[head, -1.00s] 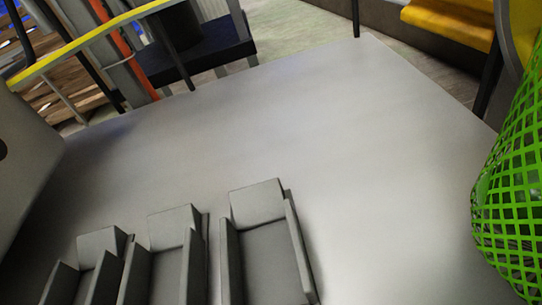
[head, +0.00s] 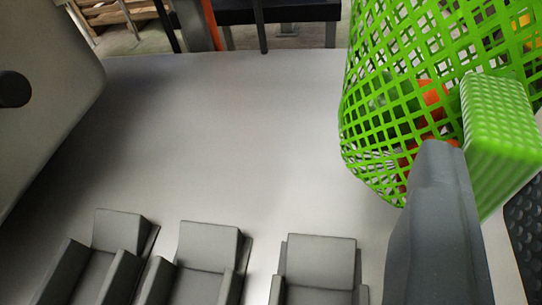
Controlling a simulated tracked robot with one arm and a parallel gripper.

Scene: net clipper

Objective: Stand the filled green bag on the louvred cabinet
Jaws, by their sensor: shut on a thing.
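The green bag (head: 385,125) is an open mesh net with orange and red pieces showing through it, at the upper right. Its top and right side run out of the picture. My gripper (head: 488,185) is at the right, with a grey finger and a dark textured pad on either side of a solid ribbed green part of the bag. It is shut on that part. The louvred cabinet (head: 230,130) is a broad pale grey surface with several raised grey louvres along the bottom. The bag hangs in front of its right part; I cannot tell whether they touch.
A large grey rounded body with a dark round hole (head: 40,120) stands at the left. A dark bench-like frame (head: 280,12) and an orange post (head: 209,22) are beyond the cabinet's far edge. The middle of the grey surface is clear.

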